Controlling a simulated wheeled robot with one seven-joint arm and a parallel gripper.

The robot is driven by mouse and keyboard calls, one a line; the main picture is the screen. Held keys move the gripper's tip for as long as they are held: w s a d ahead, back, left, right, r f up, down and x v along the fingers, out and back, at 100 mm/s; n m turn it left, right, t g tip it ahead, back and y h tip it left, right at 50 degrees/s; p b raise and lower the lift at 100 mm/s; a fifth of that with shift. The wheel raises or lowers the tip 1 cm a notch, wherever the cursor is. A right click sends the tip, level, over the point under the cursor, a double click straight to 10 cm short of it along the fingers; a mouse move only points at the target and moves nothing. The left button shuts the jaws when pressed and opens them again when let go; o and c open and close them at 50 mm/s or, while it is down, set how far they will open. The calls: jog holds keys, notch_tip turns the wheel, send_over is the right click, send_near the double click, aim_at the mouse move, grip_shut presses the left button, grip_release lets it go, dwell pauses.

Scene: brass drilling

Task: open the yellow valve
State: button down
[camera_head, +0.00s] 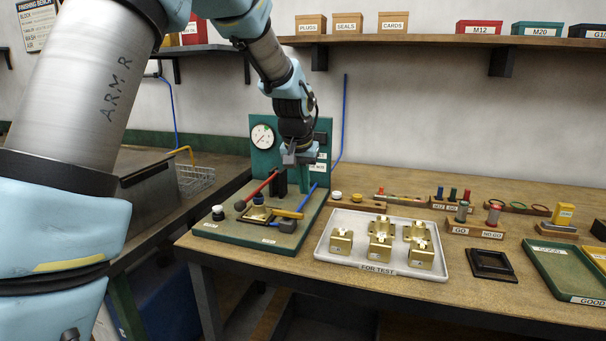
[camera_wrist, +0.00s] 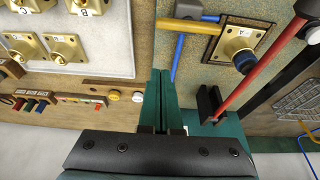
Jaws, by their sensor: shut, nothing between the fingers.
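The yellow valve shows as a yellow bar (camera_head: 287,213) on the green test rig (camera_head: 215,232), lying roughly sideways beside the clamped brass part (camera_head: 257,214). The yellow bar (camera_wrist: 188,26) also shows at the top of the wrist view, close to the blue lever (camera_wrist: 179,52). My gripper (camera_head: 303,184) points down above the back of the rig, behind the yellow bar and apart from it. In the wrist view my gripper's green fingers (camera_wrist: 160,74) are together, with nothing between them.
A pressure gauge (camera_head: 262,135) is on the rig's back panel. A white tray (camera_head: 330,248) with several brass parts stands to the right. A shelf (camera_head: 420,40) runs above.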

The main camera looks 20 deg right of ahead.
aim_at(288, 215)
jog(key=p+x, duration=0.1)
jog(key=x, duration=0.3)
jog(key=shift+f, duration=0.3)
jog(key=shift+s+a+r+p, duration=0.15)
jog(key=shift+s+a+p, duration=0.45)
jog(key=shift+s+a, duration=0.35)
jog(key=shift+s+a+f, duration=0.25)
jog(key=shift+s+a, duration=0.1)
jog(key=shift+s, duration=0.1)
